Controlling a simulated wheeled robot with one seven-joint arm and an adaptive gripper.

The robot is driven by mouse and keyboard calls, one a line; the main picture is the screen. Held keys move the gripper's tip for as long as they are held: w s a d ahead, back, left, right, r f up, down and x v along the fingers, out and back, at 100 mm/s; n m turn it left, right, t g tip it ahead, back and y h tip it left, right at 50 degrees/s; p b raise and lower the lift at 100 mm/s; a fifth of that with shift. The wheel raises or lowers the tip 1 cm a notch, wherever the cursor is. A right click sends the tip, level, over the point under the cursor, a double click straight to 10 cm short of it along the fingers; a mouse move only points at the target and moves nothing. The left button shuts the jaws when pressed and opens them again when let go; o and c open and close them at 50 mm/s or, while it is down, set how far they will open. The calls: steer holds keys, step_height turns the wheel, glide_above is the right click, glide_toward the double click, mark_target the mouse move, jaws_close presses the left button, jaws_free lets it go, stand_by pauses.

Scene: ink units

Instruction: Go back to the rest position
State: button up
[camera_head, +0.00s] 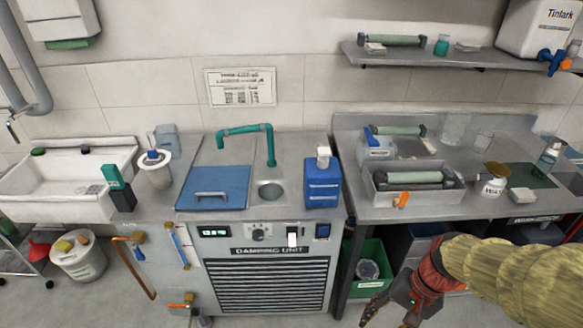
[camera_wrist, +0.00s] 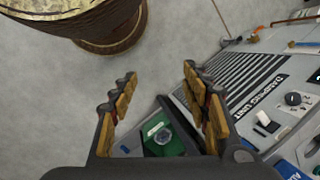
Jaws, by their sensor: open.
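My gripper (camera_head: 389,312) is at the bottom right of the head view, in front of the right-hand bench and low, below its worktop. Its fingers are spread apart, with nothing between them. In the wrist view my gripper (camera_wrist: 160,74) also shows open, its padded fingers standing apart over the grey floor. My arm, in a yellowish sleeve, reaches in from the right edge of the head view.
A green crate (camera_head: 371,250) stands under the right bench, close to my gripper; it also shows in the wrist view (camera_wrist: 152,147). The damping unit (camera_head: 266,250) stands left of my gripper. A white bucket (camera_head: 79,262) is on the floor at far left. Floor in front looks clear.

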step_height(320, 180, up, 20)
steer(key=s+a+f+n+t+h+p, duration=0.1)
steer(key=s+a+n+t+h+p, duration=0.15)
steer(key=n+t, duration=0.35)
step_height(320, 180, down, 7)
steer(key=b, duration=0.8)
steer(key=shift+w+d+f+h, duration=0.15)
steer(key=shift+w+d+h, duration=0.1)
steer(key=shift+h, duration=0.2)
